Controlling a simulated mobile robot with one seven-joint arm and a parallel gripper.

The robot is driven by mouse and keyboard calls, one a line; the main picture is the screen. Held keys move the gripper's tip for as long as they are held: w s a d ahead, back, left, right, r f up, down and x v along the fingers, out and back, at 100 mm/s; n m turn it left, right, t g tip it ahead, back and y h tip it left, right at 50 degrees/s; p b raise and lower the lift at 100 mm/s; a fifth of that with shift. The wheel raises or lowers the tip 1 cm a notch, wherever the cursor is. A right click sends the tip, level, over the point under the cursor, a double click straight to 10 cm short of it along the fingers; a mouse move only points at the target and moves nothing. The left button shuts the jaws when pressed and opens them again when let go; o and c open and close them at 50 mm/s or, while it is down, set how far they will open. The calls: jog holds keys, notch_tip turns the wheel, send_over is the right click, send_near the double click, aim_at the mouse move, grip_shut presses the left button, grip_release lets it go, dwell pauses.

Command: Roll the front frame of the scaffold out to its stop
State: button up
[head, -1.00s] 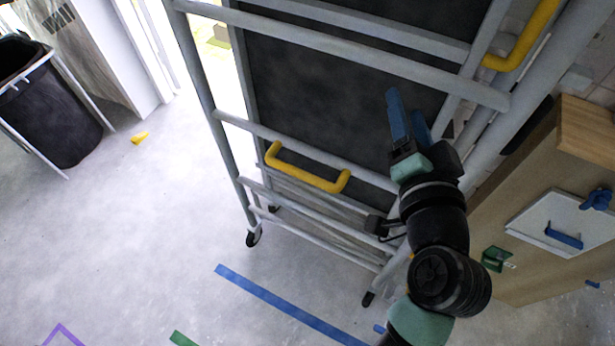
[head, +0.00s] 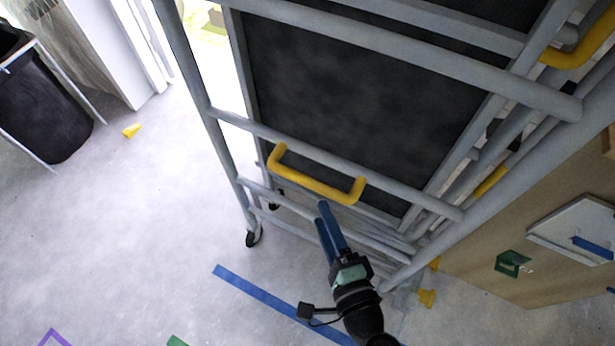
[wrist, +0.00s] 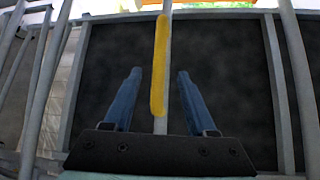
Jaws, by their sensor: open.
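The scaffold's front frame (head: 208,100) is grey tubing on small black castors. A yellow U-shaped handle (head: 312,186) is fixed to its lower crossbar. My gripper (head: 324,216) has blue fingers, is open, and is just below the handle's right part in the head view. In the wrist view the yellow handle (wrist: 160,68) runs lengthwise in the picture, lined up between the two open fingers (wrist: 155,88). Its near end reaches down between them in the picture.
A blue tape line (head: 265,295) lies on the floor in front of the frame. A dark bin (head: 45,110) stands at the left, with a small yellow piece (head: 131,131) on the floor nearby.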

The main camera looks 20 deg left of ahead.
aim_at(310, 188)
jog(key=p+x, duration=0.1)
jog(key=x, duration=0.8)
jog(key=shift+w+a+f, duration=0.1)
jog(key=shift+w+a, duration=0.15)
jog(key=shift+w, duration=0.05)
jog(key=shift+c, duration=0.4)
grip_shut()
dwell(0.5)
